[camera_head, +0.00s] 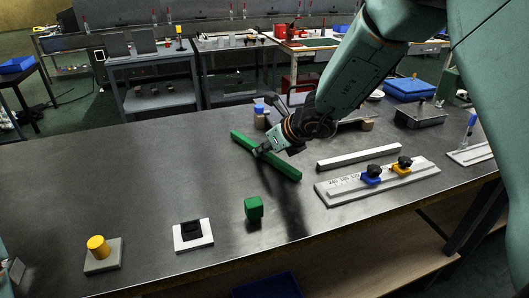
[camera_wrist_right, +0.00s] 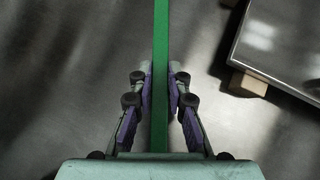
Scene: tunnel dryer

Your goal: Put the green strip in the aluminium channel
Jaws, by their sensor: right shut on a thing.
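The green strip (camera_head: 283,169) is a long straight bar. My right gripper (camera_head: 262,151) is shut on it near its middle, and it appears raised above the grey table. In the right wrist view the strip (camera_wrist_right: 160,60) runs lengthwise between the purple finger pads of the right gripper (camera_wrist_right: 159,88). The aluminium channel (camera_head: 358,157) is a long pale bar on the table, right of the strip and apart from it. A small part of what looks like my left gripper (camera_head: 13,270) shows at the lower left edge; its fingers are not clear.
A green block (camera_head: 254,208), a white plate with a black piece (camera_head: 193,233) and a grey plate with a yellow knob (camera_head: 103,254) stand near the front edge. A grey fixture with blue and yellow knobs (camera_head: 378,181) lies in front of the channel. The table's left middle is clear.

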